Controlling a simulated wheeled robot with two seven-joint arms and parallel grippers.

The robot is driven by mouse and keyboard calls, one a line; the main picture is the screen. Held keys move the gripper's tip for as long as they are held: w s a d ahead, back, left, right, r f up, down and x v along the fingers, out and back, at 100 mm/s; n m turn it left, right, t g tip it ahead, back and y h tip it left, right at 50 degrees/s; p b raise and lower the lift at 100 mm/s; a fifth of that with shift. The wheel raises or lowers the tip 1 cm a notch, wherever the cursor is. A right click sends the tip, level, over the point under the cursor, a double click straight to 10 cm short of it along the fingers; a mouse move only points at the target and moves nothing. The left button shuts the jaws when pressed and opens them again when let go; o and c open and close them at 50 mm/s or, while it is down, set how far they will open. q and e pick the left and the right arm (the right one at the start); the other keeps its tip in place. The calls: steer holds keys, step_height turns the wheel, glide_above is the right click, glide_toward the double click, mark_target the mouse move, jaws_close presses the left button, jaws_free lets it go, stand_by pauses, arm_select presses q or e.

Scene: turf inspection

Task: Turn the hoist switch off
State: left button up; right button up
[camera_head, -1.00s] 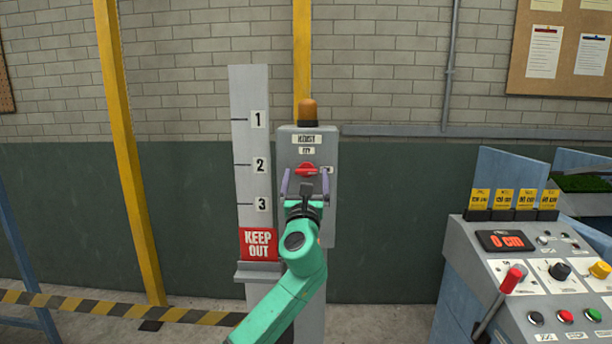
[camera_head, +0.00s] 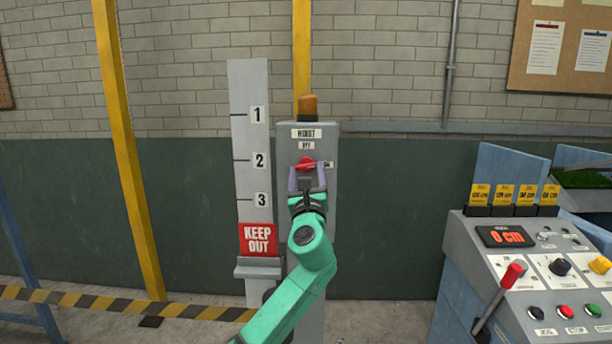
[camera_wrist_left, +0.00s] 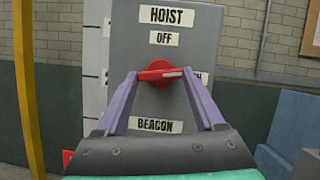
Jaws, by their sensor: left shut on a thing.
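The hoist switch is a red rotary knob (camera_head: 305,163) on the front of a grey control box (camera_head: 323,215). In the left wrist view the knob (camera_wrist_left: 158,74) lies level, its white mark toward the right-hand label, which a finger partly hides. The OFF label (camera_wrist_left: 164,37) is above the knob, under the HOIST label (camera_wrist_left: 165,15). My left gripper (camera_head: 306,171) is shut on the knob, one purple finger at each end. The gripper also shows in the left wrist view (camera_wrist_left: 160,76). My right gripper is not in view.
An orange beacon (camera_head: 308,106) tops the box; a BEACON label (camera_wrist_left: 160,126) is below the knob. A numbered grey post (camera_head: 240,140) with a KEEP OUT sign (camera_head: 258,239) stands left. A control console (camera_head: 465,245) stands right. A striped barrier (camera_head: 100,303) crosses the lower left.

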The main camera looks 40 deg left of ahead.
arm_select(q)
steer(key=n+g, duration=0.1)
steer(key=n, duration=0.2)
steer(key=n+g+y, duration=0.1)
steer(key=n, duration=0.2)
steer(key=shift+w+d+g+y+b, duration=0.15)
steer(key=shift+d+g+y+b, duration=0.05)
steer(key=shift+g+y+b, duration=0.1)
steer(key=n+g, duration=0.1)
steer(key=n, duration=0.1)
steer(key=n+g, duration=0.1)
steer(key=n, duration=0.2)
steer(key=shift+r, duration=0.2)
steer(key=n+g, duration=0.1)
steer(key=n, duration=0.3)
steer(key=shift+w+d+r+g+p, duration=0.1)
steer(key=shift+r+g+p, duration=0.05)
steer(key=shift+g+p, duration=0.2)
steer(key=shift+n+g+h+p, duration=0.5)
steer(key=shift+n+g, duration=0.15)
steer(key=shift+n, duration=1.45)
